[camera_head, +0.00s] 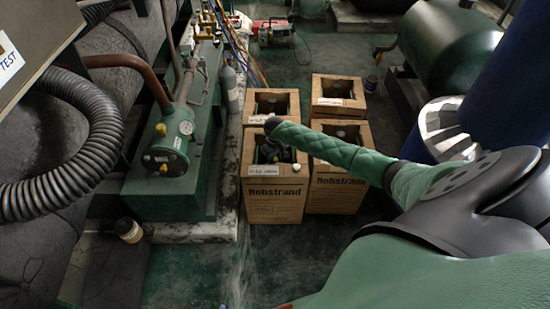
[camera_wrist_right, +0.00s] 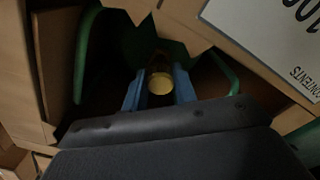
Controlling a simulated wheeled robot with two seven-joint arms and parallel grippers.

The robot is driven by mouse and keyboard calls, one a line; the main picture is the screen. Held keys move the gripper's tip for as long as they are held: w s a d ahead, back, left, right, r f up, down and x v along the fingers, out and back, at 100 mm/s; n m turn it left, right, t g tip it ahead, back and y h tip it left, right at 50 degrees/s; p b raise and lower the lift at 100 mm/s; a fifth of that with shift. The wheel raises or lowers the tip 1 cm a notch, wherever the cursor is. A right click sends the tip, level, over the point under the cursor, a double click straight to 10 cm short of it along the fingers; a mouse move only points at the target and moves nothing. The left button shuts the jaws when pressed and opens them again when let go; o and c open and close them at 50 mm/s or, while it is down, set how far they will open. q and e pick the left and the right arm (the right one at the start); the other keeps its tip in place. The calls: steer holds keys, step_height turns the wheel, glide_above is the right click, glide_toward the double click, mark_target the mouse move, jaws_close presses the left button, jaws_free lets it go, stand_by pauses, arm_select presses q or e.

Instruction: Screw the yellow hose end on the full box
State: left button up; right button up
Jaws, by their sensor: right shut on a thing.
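The front left cardboard box (camera_head: 274,200) has an open top and a small label on its upper edge. My right gripper (camera_head: 272,152) is down in its opening, and its fingers are small and dark in the head view. In the right wrist view my blue fingers (camera_wrist_right: 159,88) are shut on a round yellow piece (camera_wrist_right: 160,83), which looks like the yellow hose end. The jagged cardboard opening surrounds them. A white label (camera_wrist_right: 275,40) with "100" and "CONTENTS" lies on the cardboard beside it. Whether the yellow piece touches a valve is hidden. My left gripper is not in view.
Several similar boxes stand close by: one to the right (camera_head: 338,187) and others behind (camera_head: 337,95). Green machinery (camera_head: 165,145) with gauges and coloured hoses (camera_head: 243,50) is at the left. A ribbed grey hose (camera_head: 100,150) hangs at the far left. Floor is free in front.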

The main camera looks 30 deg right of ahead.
steer(key=shift+m+p, duration=1.1)
steer(key=shift+p, duration=0.4)
steer(key=shift+m+p, duration=0.4)
steer(key=shift+p, duration=0.05)
steer(key=shift+m+p, duration=1.3)
steer(key=shift+p, duration=0.35)
steer(key=shift+f+m, duration=0.1)
steer(key=shift+m, duration=0.2)
steer(key=shift+s+a, duration=0.1)
